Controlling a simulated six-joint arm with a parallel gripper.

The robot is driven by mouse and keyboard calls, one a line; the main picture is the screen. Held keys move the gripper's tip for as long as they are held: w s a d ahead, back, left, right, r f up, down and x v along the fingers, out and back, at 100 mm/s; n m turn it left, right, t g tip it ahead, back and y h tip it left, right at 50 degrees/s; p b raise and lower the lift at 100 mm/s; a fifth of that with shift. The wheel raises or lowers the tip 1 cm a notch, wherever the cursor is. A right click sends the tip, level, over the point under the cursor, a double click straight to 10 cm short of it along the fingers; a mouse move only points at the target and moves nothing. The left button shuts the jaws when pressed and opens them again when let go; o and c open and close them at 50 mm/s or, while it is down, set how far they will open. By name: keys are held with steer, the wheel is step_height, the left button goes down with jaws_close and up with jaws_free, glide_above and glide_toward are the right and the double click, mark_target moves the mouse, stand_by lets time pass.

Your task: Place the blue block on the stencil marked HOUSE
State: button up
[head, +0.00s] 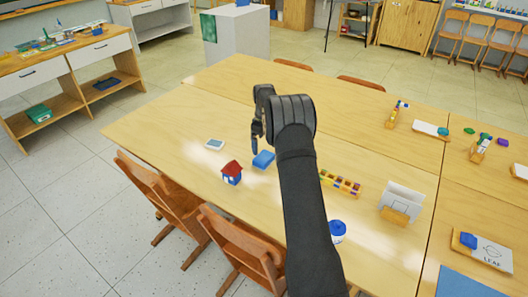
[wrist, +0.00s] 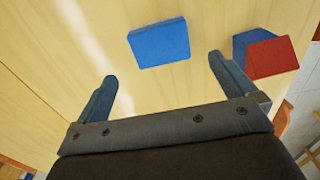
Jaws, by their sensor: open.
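A blue block (head: 263,159) lies on the light wooden table, just below my gripper (head: 256,146) in the head view. In the wrist view the blue block (wrist: 160,43) lies ahead of the fingertips, between their lines. My gripper (wrist: 163,78) is open and empty. I cannot read a stencil marked HOUSE anywhere. A card at the far right (head: 493,252) seems to read LEAF.
A small pale card with a blue-grey patch (head: 214,144) lies left of the block. A row of coloured blocks (head: 340,182), a card holder (head: 400,204) and a blue-topped cup (head: 337,230) stand to the right. Chairs (head: 240,250) line the near edge. The table's far left is clear.

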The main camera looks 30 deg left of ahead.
steer(key=shift+r, duration=1.7)
steer(key=y, duration=0.1)
glide_toward(264, 156)
steer(key=f, duration=1)
steer(key=shift+s+a+f, duration=0.1)
steer(key=shift+s+a, duration=0.05)
steer(key=shift+a, duration=0.25)
steer(key=c, duration=1)
